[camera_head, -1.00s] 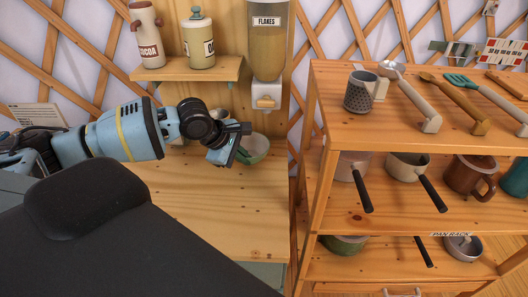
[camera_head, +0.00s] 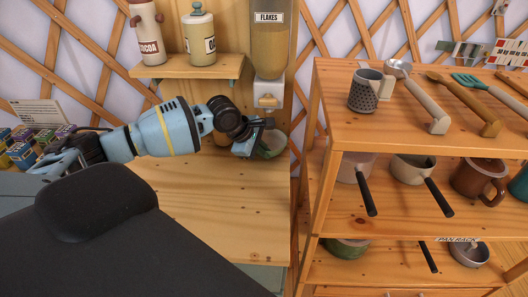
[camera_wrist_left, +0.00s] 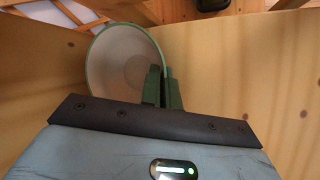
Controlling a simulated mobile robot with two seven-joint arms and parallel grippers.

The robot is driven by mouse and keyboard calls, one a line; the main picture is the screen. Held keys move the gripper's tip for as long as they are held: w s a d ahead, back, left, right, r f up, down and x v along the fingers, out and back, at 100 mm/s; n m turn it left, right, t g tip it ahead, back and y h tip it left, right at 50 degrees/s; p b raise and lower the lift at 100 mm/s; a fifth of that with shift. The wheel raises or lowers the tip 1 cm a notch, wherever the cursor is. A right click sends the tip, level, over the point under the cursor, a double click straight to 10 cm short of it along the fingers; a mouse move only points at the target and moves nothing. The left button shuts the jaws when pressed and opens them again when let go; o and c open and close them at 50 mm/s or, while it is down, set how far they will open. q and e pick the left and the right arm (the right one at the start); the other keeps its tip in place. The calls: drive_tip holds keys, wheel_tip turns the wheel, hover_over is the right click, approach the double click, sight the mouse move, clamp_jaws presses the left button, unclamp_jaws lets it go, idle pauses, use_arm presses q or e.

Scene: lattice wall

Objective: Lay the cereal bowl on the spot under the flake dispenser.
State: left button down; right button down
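The cereal bowl (camera_head: 273,146) is green outside and pale inside. It is at the back right of the wooden counter, below the flake dispenser (camera_head: 270,50) and its white spout (camera_head: 268,96). My left gripper (camera_head: 258,139) hides part of it. In the left wrist view the bowl (camera_wrist_left: 125,60) opens toward the camera. The two fingers (camera_wrist_left: 162,88) are close together with the bowl's right rim between them, so the gripper appears shut on the rim. I cannot tell whether the bowl touches the counter. My right gripper is not in view.
A shelf (camera_head: 190,68) with a cocoa jar (camera_head: 149,32) and another jar (camera_head: 200,35) hangs above my left arm. A rack (camera_head: 318,180) with pans and utensils stands close on the right. The counter's front part (camera_head: 220,210) is clear. Small tins (camera_head: 22,152) stand at far left.

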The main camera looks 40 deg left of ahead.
use_arm(q)
drive_tip(key=shift+f, duration=0.15)
drive_tip(key=c, duration=2.1)
unclamp_jaws()
drive_tip(key=shift+f, duration=0.15)
drive_tip(key=o, duration=0.5)
drive_tip(key=shift+c, duration=0.2)
